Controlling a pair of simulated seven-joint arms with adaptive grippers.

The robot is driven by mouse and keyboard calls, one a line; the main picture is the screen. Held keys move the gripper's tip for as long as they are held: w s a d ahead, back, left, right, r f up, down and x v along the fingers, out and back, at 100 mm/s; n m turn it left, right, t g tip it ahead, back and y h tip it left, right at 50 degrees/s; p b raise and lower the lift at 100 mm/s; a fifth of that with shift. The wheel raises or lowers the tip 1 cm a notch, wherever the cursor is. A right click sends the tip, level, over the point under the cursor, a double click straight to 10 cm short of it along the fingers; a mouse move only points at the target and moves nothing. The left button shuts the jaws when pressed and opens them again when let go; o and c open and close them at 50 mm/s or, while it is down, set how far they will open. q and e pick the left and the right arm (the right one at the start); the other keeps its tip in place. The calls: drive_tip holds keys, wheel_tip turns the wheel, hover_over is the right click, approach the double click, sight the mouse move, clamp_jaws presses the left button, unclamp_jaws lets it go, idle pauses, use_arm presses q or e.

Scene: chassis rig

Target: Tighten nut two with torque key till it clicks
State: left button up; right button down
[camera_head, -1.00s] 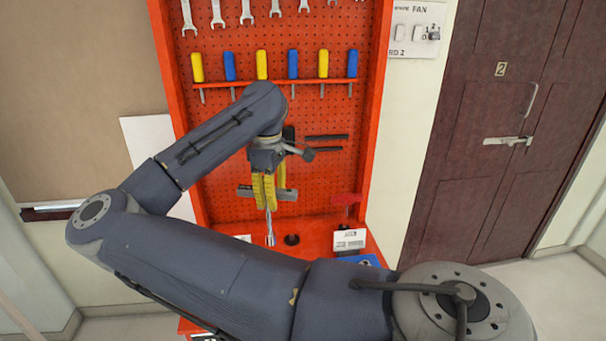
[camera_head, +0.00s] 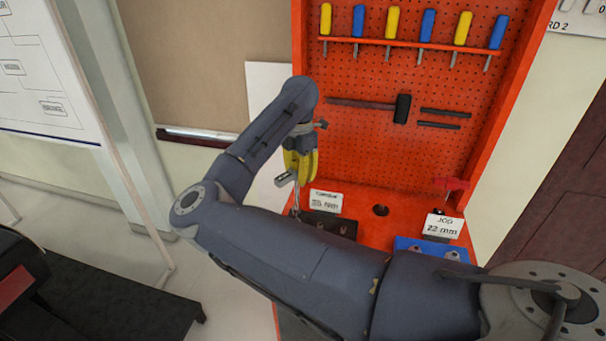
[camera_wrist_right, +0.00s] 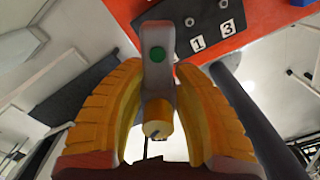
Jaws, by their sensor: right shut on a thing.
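My right gripper (camera_head: 300,166) is at the left edge of the red bench, near the black block (camera_head: 346,229). Its yellow fingers are shut on the torque key (camera_head: 285,180), a grey tool with a metal shaft hanging down. In the right wrist view the key (camera_wrist_right: 158,75) shows a green dot and lies between the fingers (camera_wrist_right: 160,110). That view also shows nuts (camera_wrist_right: 189,21) on the dark block and tags 1 (camera_wrist_right: 198,44) and 3 (camera_wrist_right: 228,27). I cannot make out nut two or whether the key touches a nut. My left gripper is out of view.
A white card (camera_head: 326,201) stands behind the black block. A blue block (camera_head: 432,246) with a card reading 22 mm (camera_head: 442,225) is to the right. The red pegboard (camera_head: 370,140) rises behind with a hammer (camera_head: 402,108) and screwdrivers. A dark table (camera_head: 100,300) is at lower left.

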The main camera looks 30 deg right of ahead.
drive_tip(key=shift+f, duration=2.2)
idle(0.4)
drive_tip(key=m, duration=0.4)
drive_tip(key=shift+s, duration=0.2)
drive_tip(key=m, duration=0.5)
drive_tip(key=shift+s+a, duration=0.1)
drive_tip(key=shift+s, duration=0.1)
drive_tip(key=m, duration=0.5)
drive_tip(key=shift+s+a, duration=0.15)
drive_tip(key=shift+a, duration=0.05)
drive_tip(key=m, duration=0.4)
drive_tip(key=shift+a+m, duration=0.2)
drive_tip(key=shift+m, duration=0.2)
drive_tip(key=shift+n, duration=0.6)
